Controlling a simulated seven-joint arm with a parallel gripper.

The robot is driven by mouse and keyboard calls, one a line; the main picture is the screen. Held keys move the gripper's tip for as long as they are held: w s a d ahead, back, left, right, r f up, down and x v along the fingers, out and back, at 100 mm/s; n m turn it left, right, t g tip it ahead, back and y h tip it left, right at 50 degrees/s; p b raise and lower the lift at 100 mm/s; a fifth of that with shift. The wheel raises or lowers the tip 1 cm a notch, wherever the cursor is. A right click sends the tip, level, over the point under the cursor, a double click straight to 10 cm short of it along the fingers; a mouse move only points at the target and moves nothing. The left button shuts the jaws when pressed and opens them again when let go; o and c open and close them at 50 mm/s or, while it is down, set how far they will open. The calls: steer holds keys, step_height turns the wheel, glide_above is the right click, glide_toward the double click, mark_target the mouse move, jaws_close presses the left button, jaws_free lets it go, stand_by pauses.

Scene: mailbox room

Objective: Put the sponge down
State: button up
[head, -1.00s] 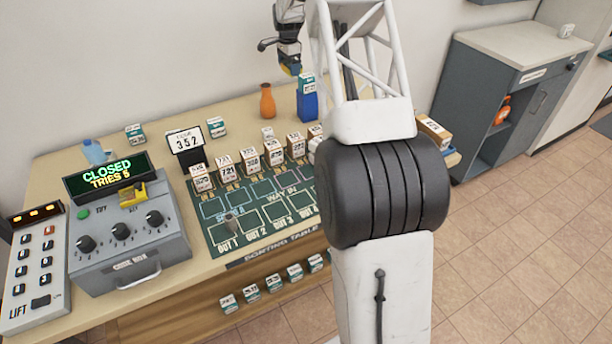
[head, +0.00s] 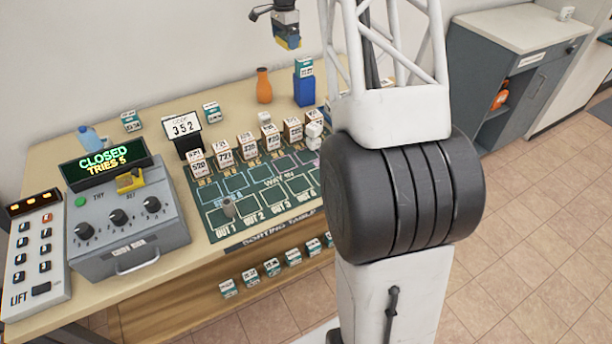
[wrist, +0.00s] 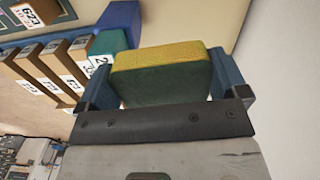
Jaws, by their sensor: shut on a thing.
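The sponge (wrist: 165,75) is yellow on one side and green on the other. In the wrist view it sits between the two blue fingers of my gripper (wrist: 165,85), which is shut on it. In the head view my gripper (head: 287,42) is high at the top, over the back of the table and close to the wall, with the sponge small and partly hidden in it. The sponge is in the air, apart from the table (head: 232,92).
An orange bottle (head: 264,86) and a blue block (head: 304,91) stand at the table's back. Several numbered boxes line the green sorting mat (head: 225,185). A grey dial box (head: 130,225) is at left. Bare tabletop shows behind the boxes.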

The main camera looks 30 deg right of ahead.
steer(key=s+a+r+n, duration=0.1)
steer(key=s+a, duration=0.3)
steer(key=s, duration=0.6)
steer(key=s+a+r, duration=0.2)
steer(key=s+a, duration=0.1)
steer(key=s, duration=0.6)
steer(key=s+a+r+n, duration=0.1)
steer(key=s+a, duration=0.3)
steer(key=s, duration=0.6)
steer(key=shift+s+a+f+n, duration=0.25)
steer(key=shift+s+a+f, duration=1.15)
steer(key=shift+s, duration=3.35)
steer(key=shift+s+a+f+n, duration=0.3)
steer(key=shift+s+a+f, duration=1.1)
steer(key=shift+s, duration=3.35)
steer(key=shift+s+a+f+n, duration=0.25)
steer(key=shift+s+a+f, duration=1.15)
steer(key=shift+s, duration=3.35)
step_height(320, 180, down, 9)
steer(key=shift+a, duration=0.2)
steer(key=shift+w+d+f, duration=0.25)
steer(key=shift+w+d, duration=0.35)
steer(key=shift+w, duration=2)
steer(key=shift+w+d+f, duration=0.3)
steer(key=shift+w+d, duration=0.3)
steer(key=shift+w, duration=1.95)
steer(key=shift+w+d+f, duration=0.25)
steer(key=shift+w+d, duration=0.35)
steer(key=shift+w, duration=2)
